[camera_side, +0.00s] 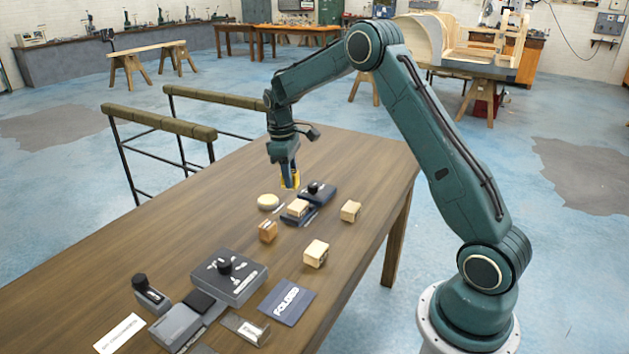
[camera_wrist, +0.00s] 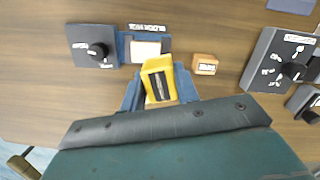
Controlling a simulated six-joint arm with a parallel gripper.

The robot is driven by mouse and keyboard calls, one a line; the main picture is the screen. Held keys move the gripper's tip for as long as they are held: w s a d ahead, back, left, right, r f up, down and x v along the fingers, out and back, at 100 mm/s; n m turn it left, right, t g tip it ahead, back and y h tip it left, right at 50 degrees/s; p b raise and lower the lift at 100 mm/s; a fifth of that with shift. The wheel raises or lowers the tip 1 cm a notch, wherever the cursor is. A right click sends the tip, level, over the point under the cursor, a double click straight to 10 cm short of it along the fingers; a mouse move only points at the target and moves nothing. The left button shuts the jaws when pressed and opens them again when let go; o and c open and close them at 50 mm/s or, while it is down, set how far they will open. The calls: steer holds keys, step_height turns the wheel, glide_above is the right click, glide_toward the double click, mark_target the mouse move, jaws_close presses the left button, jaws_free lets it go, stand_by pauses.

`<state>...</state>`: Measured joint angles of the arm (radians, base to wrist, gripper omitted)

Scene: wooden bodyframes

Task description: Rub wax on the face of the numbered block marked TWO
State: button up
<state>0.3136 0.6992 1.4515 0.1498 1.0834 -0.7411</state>
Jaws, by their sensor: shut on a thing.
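My gripper (camera_side: 290,180) is shut on a yellow tool with a dark striped end, held above the table near the block holder. The yellow tool (camera_wrist: 160,82) shows between my blue fingers in the wrist view. A pale wooden block (camera_side: 298,208) sits in a dark blue holder (camera_side: 291,221), also seen in the wrist view (camera_wrist: 146,48). Just in front is an orange-brown block (camera_side: 268,231) with a small label (camera_wrist: 204,64). Two paler blocks (camera_side: 350,210) and (camera_side: 316,253) stand on the table. I cannot read which block is marked TWO.
A dark unit with a black knob (camera_side: 318,190) adjoins the holder. The table's left middle is clear.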

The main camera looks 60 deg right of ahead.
mark_target(296, 208)
steer(key=shift+f, duration=3.5)
steer(key=shift+d+f, duration=0.45)
steer(key=shift+d, duration=2.75)
steer(key=shift+a, duration=3.2)
steer(key=shift+r, duration=4)
